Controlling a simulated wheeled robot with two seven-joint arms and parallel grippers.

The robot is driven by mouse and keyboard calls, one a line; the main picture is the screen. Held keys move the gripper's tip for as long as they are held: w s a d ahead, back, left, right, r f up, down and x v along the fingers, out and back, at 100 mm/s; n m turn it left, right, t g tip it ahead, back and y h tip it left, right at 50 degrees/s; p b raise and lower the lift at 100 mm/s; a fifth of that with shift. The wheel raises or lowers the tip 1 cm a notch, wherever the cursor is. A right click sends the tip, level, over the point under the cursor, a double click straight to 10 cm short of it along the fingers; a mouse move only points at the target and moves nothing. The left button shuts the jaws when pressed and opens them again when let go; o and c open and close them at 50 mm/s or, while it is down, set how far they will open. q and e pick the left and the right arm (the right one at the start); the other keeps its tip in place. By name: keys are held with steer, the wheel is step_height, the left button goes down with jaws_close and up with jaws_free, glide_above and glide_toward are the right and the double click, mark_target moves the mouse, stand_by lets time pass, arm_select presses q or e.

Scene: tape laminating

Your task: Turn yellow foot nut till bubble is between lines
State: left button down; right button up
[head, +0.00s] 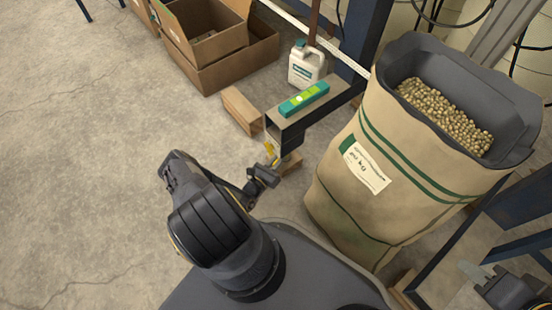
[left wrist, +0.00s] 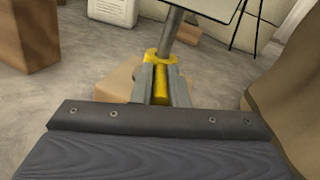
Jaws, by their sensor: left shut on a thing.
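The yellow foot nut (left wrist: 160,58) sits on a grey threaded rod under the dark beam end. In the left wrist view my left gripper (left wrist: 160,88) is shut on a yellow part of it. In the head view my left gripper (head: 271,166) is at the yellow foot nut (head: 270,149) below the beam end. A green spirit level (head: 304,99) lies on top of the beam (head: 318,106). Its vial shows as a small pale spot, too small to tell where the bubble is.
A wooden block (head: 241,111) stands left of the beam. A white jug (head: 306,64) and cardboard boxes (head: 215,45) are behind. A large sack of pellets (head: 385,170) stands close on the right. The floor at left is clear.

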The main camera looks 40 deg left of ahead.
arm_select(q)
steer(key=c, duration=1.4)
jaws_free()
steer(key=shift+c, duration=0.2)
steer(key=s+p, duration=0.2)
steer(key=s, duration=0.5)
steer(key=shift+s, duration=0.4)
